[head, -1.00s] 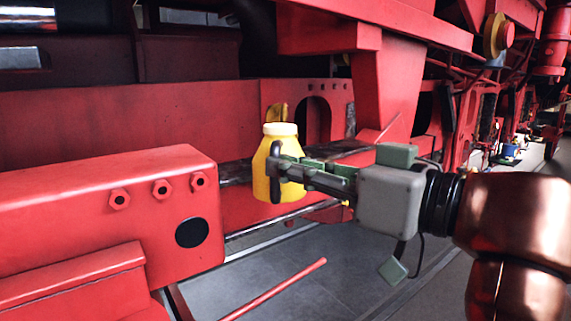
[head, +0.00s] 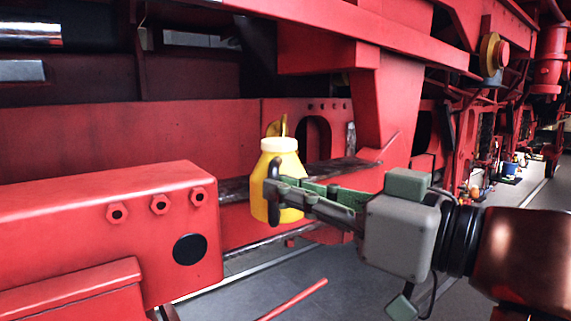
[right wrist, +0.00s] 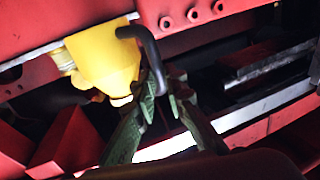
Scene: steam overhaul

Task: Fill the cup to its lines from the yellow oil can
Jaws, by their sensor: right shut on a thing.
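The yellow oil can (head: 278,186) has a pale cap, a dark handle and a yellow spout-like piece (head: 284,125) behind its top. My right gripper (head: 284,194) is shut on the can's dark handle. It holds the can roughly upright in the air, in front of the red frame. In the right wrist view the can (right wrist: 102,55) is at upper left, with its black handle (right wrist: 148,52) running down to the green fingers (right wrist: 158,92). I cannot make out the cup or its lines in either view. My left gripper is not in view.
A large red block (head: 95,220) with bolts stands at left, close to the can. A red bracket (head: 385,120) hangs right of the can. A red rod (head: 295,298) shows low in front. Grey floor (head: 300,270) lies open below.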

